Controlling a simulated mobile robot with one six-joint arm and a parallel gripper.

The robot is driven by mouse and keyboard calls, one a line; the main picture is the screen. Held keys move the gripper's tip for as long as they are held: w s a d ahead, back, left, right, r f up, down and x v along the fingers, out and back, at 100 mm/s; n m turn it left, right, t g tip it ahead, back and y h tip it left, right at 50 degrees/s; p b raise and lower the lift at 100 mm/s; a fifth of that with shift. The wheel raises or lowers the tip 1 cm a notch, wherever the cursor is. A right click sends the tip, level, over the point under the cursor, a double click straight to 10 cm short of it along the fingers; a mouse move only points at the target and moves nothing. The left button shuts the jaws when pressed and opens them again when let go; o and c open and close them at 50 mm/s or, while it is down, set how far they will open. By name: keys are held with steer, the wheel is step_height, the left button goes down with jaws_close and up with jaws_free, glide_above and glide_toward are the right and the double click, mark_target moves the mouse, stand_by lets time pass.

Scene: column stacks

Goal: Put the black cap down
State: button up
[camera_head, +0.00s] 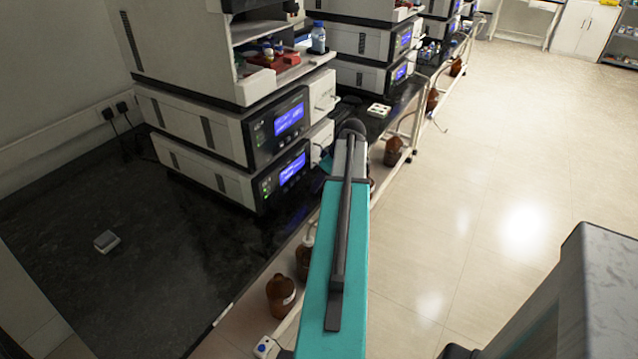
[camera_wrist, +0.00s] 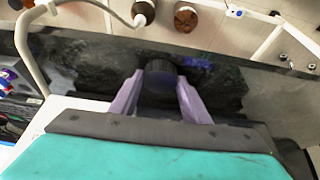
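The black cap (camera_wrist: 160,82) shows in the wrist view between the two purple fingers of my gripper (camera_wrist: 160,90). The fingers press on its left and right sides, so my gripper is shut on it. Cap and fingers are over the black bench top (camera_wrist: 100,62), near its long edge; how high the cap is above the surface I cannot tell. In the head view my teal arm hides the gripper and the cap.
Stacked white instruments (camera_head: 205,130) with lit blue screens stand on the black bench (camera_head: 150,270). Brown bottles (camera_head: 281,296) stand below the bench edge. A brown bottle with a tube (camera_wrist: 144,12) also shows in the wrist view. A small white box (camera_head: 107,241) lies on clear bench at left.

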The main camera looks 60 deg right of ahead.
steer(key=o, duration=0.4)
steer(key=shift+c, duration=0.2)
steer(key=shift+r, duration=0.15)
steer(key=b+v, duration=0.1)
steer(key=v, duration=1.1)
stand_by(0.4)
steer(key=shift+s, duration=0.15)
